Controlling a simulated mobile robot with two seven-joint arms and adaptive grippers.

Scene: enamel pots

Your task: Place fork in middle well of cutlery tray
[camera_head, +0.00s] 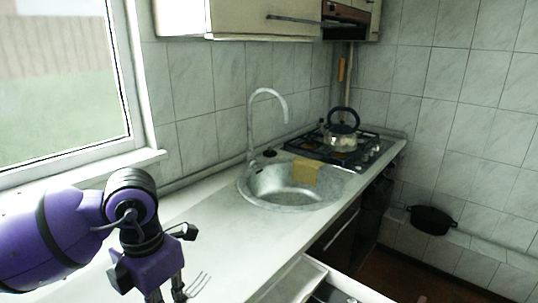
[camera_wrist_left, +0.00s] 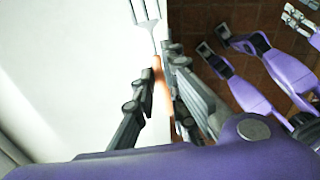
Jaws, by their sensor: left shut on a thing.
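The fork shows in the left wrist view with pale metal tines (camera_wrist_left: 146,12) and an orange-brown handle (camera_wrist_left: 161,95). My left gripper (camera_wrist_left: 165,88) is shut on its handle, with the tines pointing away from the gripper. In the head view the tines (camera_head: 197,286) stick out to the right of my left gripper (camera_head: 165,292), over the near part of the counter. The cutlery tray cannot be made out clearly; an open drawer (camera_head: 312,272) at the bottom edge is largely cut off. Grey finger-like parts (camera_wrist_left: 300,20), probably my right gripper, show at the left wrist view's upper right.
The white counter (camera_head: 225,235) is clear between my left arm and the sink (camera_head: 295,190). A tall faucet (camera_head: 265,115) stands behind the sink. A kettle (camera_head: 341,135) sits on the stove. A dark pot (camera_head: 432,219) is at the right wall.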

